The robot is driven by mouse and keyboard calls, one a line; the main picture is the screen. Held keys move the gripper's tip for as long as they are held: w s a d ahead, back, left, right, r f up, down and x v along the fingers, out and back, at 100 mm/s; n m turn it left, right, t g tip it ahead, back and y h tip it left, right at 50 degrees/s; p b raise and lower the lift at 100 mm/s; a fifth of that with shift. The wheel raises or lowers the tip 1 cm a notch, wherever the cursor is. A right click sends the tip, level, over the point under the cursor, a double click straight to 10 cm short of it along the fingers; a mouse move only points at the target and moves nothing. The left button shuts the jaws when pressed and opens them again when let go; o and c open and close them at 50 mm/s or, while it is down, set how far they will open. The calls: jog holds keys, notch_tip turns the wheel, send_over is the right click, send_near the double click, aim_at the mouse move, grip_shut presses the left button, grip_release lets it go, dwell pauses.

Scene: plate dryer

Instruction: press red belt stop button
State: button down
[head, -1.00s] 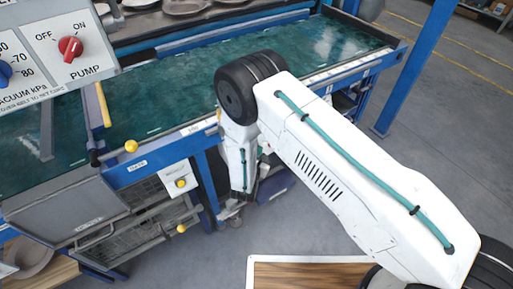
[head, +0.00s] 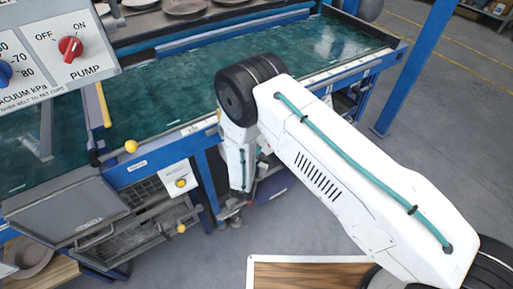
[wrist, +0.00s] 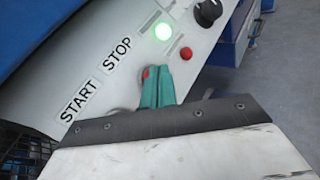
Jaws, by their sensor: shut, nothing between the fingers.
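In the wrist view, a grey control panel (wrist: 100,48) carries the labels START (wrist: 80,101) and STOP (wrist: 118,52). My gripper (wrist: 158,73) is shut, its teal fingertips together and over the panel close to the STOP label. A red button (wrist: 146,73) shows as a sliver at the left edge of the fingertips, and the rest of it is hidden behind them. I cannot tell whether the tips touch or press it. In the head view my arm hides the fingers and this panel.
Beside the fingers are a lit green lamp (wrist: 163,31), a smaller red button (wrist: 186,53) and a black knob (wrist: 208,13). In the head view, a green belt (head: 170,95) in a blue frame runs behind my arm. A pump panel (head: 58,45) stands at upper left.

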jog(key=shift+w+f, duration=0.1)
dwell(0.5)
jog(key=shift+s+d+r, duration=0.35)
jog(key=shift+s+r, duration=0.1)
jog(key=shift+s, duration=0.15)
jog(key=s+d+r, duration=0.2)
jog(key=s, duration=0.1)
jog(key=shift+s+d+r, duration=0.2)
jog(key=shift+s+r, duration=0.05)
jog(key=shift+s, duration=0.05)
dwell(0.9)
